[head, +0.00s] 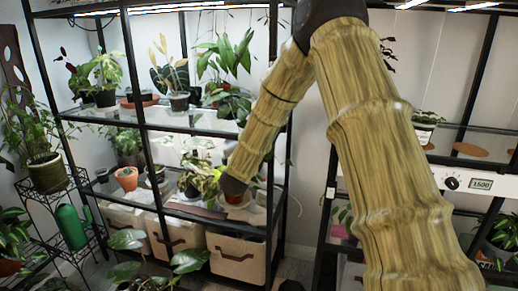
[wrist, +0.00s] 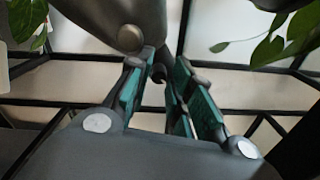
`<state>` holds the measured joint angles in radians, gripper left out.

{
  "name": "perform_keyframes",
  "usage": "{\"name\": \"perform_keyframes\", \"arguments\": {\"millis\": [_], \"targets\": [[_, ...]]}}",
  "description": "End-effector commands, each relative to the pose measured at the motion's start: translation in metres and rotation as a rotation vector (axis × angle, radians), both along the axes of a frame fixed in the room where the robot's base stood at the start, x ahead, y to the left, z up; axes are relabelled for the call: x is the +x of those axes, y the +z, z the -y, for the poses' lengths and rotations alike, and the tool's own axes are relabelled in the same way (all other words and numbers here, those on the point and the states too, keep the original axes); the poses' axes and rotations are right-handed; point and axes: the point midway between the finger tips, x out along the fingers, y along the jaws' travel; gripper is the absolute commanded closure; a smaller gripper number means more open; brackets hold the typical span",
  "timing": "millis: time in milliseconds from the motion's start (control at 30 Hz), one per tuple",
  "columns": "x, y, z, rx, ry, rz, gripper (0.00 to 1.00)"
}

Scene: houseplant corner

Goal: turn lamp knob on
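A black round knob (head: 452,183) sits on a white control panel (head: 428,178) at the right of the head view, beside a small display reading 1500 (head: 482,184). The panel is fixed to the right shelf rack, and my arm crosses in front of its left part. My arm's dark end reaches down to the left shelf, well left of the knob. My gripper's fingers cannot be made out in the head view. In the wrist view my gripper (wrist: 165,62) shows teal-padded fingers apart with a gap between them. No knob is seen in the wrist view.
The left rack (head: 140,120) holds potted plants on glass shelves, with fabric bins (head: 237,258) below. A small terracotta pot (head: 127,178) stands on its lower shelf. A wire stand (head: 62,215) with a plant is at far left. Leaves (wrist: 285,35) hang at upper right in the wrist view.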

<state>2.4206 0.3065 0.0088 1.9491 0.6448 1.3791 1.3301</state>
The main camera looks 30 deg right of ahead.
Motion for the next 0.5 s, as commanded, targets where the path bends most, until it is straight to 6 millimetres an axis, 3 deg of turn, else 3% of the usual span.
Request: {"name": "perform_keyframes", "arguments": {"millis": [300, 500], "targets": [[-0.003, 0.000, 0.002, 0.000, -0.005, -0.001, 0.75], [-0.014, -0.001, -0.012, -0.001, -0.004, -0.002, 0.75]]}}
